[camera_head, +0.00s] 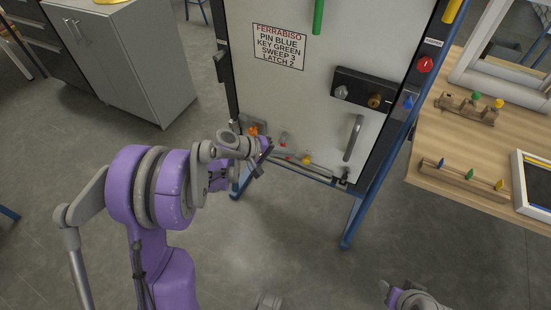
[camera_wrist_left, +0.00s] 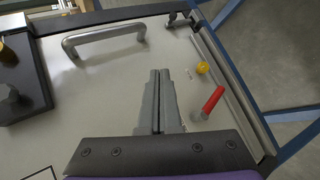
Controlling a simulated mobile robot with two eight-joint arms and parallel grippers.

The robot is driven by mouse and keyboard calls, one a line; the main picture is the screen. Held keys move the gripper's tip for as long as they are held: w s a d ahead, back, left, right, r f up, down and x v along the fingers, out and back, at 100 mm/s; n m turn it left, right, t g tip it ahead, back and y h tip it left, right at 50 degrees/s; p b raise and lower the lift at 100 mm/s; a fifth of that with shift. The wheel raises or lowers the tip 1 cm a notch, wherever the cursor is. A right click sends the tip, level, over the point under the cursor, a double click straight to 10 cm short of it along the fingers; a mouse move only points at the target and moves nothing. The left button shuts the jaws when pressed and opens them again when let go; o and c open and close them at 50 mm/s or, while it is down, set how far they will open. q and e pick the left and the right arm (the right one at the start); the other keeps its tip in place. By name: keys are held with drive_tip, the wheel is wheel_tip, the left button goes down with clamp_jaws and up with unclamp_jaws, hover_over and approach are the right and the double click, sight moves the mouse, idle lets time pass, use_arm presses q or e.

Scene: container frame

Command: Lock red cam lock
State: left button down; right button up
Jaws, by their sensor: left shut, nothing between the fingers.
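The red cam lock (camera_head: 283,140) sits low on the pale panel (camera_head: 300,90), between an orange part and a yellow knob. In the left wrist view its red handle (camera_wrist_left: 212,102) stands out from the panel, tilted, to the right of my fingers. My left gripper (camera_head: 265,158) is near the panel's lower left, close to the red lock. Its fingers (camera_wrist_left: 160,74) are together and empty, apart from the red handle in the wrist view. A part of my right arm (camera_head: 410,299) shows at the bottom edge; its fingers cannot be made out.
The yellow knob (camera_head: 306,159) is just right of the red lock, and the orange part (camera_head: 253,130) is left of it. A grey bar handle (camera_head: 353,138) and a black lock plate (camera_head: 370,90) are higher up. A wooden bench (camera_head: 425,150) stands at right.

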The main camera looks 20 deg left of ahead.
use_arm(q)
drive_tip(key=a+f+n+t+h+b, duration=0.1)
drive_tip(key=a+f+n+t+b, duration=0.2)
drive_tip(key=a+f, duration=0.6)
drive_tip(key=w+a+f+n+t+h+b, duration=0.1)
drive_tip(key=a+f+n+t+b, duration=0.2)
drive_tip(key=a+f, duration=0.6)
wheel_tip(320, 180, down, 3)
drive_tip(key=t+b, duration=0.1)
drive_tip(key=t, duration=0.1)
drive_tip(key=shift+f+t+h, duration=0.15)
drive_tip(key=shift+t+h, duration=0.15)
drive_tip(key=shift+h, duration=0.1)
drive_tip(key=shift+w, duration=0.1)
drive_tip(key=s+d+x, duration=0.1)
drive_tip(key=d+x, duration=0.1)
drive_tip(key=x, duration=1)
drive_tip(key=shift+d+r, duration=0.35)
drive_tip(key=shift+r, duration=0.1)
drive_tip(key=shift+b, duration=0.35)
drive_tip(key=shift+d+f+n, duration=0.1)
drive_tip(key=shift+d+n, duration=0.1)
drive_tip(key=shift+n, duration=0.3)
